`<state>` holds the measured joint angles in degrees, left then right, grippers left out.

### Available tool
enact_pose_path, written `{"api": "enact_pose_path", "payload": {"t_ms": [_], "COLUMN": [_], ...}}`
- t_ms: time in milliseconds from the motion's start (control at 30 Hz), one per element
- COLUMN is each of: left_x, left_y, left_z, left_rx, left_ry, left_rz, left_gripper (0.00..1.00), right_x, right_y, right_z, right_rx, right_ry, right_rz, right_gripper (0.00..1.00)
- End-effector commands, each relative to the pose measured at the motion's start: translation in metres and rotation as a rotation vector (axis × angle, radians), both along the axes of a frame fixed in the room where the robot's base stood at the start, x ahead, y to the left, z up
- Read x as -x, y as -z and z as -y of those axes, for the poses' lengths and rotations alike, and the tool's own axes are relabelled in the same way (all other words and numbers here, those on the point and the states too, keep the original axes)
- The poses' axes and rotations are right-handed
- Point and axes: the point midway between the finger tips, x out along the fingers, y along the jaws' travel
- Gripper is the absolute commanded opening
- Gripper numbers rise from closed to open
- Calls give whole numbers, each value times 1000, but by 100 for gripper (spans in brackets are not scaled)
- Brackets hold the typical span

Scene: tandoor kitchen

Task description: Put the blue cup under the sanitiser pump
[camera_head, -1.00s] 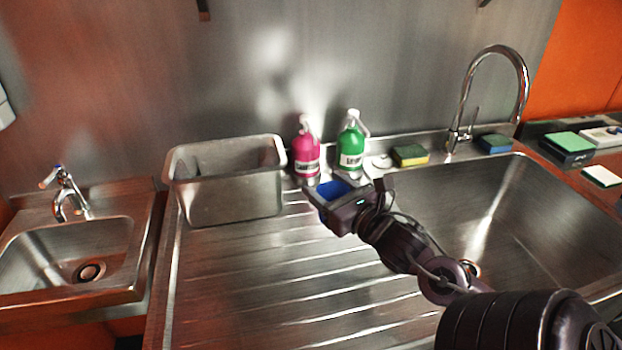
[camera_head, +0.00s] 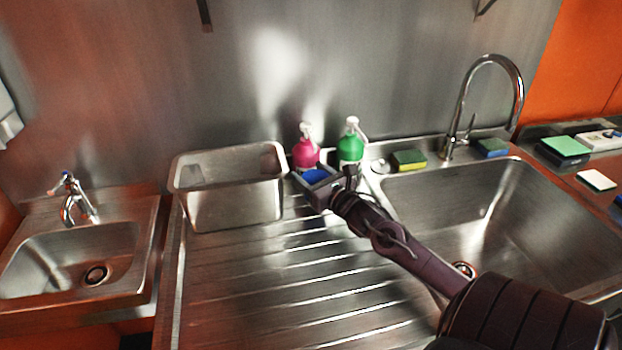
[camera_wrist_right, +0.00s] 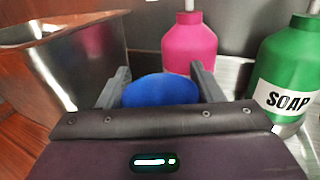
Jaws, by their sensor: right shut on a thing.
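The blue cup (camera_head: 315,175) is between the fingers of my right gripper (camera_head: 308,178), which is shut on it. In the right wrist view the blue cup (camera_wrist_right: 161,90) sits between the two grey fingers (camera_wrist_right: 160,85). A pink pump bottle (camera_head: 306,153) stands just behind the cup; its label is hidden by the cup and gripper. The pink bottle also shows in the wrist view (camera_wrist_right: 189,42). A green pump bottle (camera_head: 350,148) stands to its right, with "SOAP" readable in the wrist view (camera_wrist_right: 287,75). My left gripper is not in view.
A deep steel tub (camera_head: 232,200) stands close to the left of the cup. A large sink (camera_head: 470,215) with a tall tap (camera_head: 463,110) is on the right, with sponges (camera_head: 409,159) behind it. The ridged drainboard (camera_head: 270,285) in front is clear.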

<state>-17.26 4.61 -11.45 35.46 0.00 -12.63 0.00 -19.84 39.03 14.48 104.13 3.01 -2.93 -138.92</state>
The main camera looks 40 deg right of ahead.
Motion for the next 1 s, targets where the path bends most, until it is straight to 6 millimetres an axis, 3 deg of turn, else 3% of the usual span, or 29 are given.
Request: {"api": "enact_pose_path", "payload": {"t_ms": [100,567,600,733,1000], "left_x": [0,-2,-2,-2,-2], "left_y": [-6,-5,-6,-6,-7], "left_z": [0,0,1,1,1], "left_rx": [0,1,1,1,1], "left_ry": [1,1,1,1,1], "left_rz": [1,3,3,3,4], "left_gripper": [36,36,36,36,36], "right_x": [0,-3,-3,-3,-3], "right_y": [16,27,26,25,25], "right_z": [0,2,2,2,2], "right_rx": [-3,1,0,0,0], "right_ry": [2,0,0,1,1], "right_rz": [0,1,1,0,1], "right_gripper": [34,34,64,81,82]}}
